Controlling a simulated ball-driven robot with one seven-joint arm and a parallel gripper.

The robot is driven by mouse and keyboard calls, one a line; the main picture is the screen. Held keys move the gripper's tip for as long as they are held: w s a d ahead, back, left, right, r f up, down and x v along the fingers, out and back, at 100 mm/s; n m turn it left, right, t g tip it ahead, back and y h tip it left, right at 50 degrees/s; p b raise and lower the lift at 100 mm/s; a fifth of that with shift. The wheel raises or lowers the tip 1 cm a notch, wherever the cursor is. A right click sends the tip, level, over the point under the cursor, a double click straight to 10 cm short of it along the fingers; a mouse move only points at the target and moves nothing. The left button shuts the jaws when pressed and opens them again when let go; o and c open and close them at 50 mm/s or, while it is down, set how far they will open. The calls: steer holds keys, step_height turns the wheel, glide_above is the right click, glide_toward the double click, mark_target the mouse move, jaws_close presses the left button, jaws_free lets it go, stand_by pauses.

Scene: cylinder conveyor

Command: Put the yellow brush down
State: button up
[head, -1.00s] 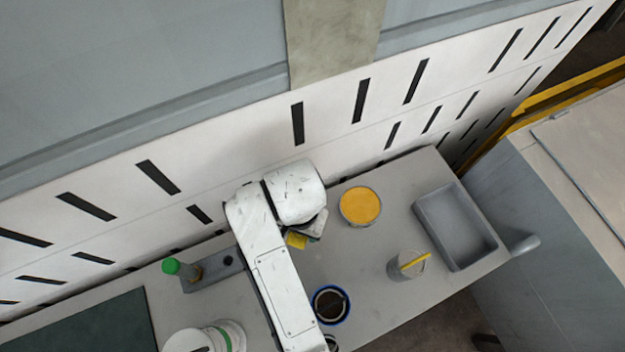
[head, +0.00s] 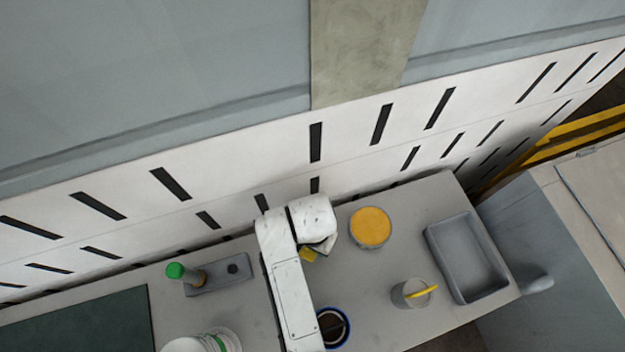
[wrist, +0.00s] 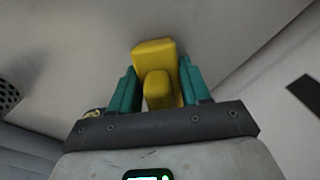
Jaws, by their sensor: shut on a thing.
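The yellow brush (wrist: 153,72) is between the two green fingers of my gripper (wrist: 158,88) in the wrist view, and the jaws are shut on it. In the head view a small yellow part of the brush (head: 308,254) shows below the end of my arm, above the grey bench (head: 385,268). My arm hides most of the brush and the gripper there. I cannot tell whether the brush touches the bench.
A yellow-topped round tin (head: 370,228) stands just right of my gripper. A grey tray (head: 468,258) and a cup with a yellow stick (head: 412,293) are farther right. A blue-rimmed pot (head: 333,326) is in front. A green-capped bottle (head: 183,272) stands left by a grey holder (head: 222,274).

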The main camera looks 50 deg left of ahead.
steer(key=shift+f, duration=0.15)
steer(key=o, duration=0.9)
step_height(320, 180, up, 12)
steer(key=shift+r, duration=0.15)
stand_by(0.6)
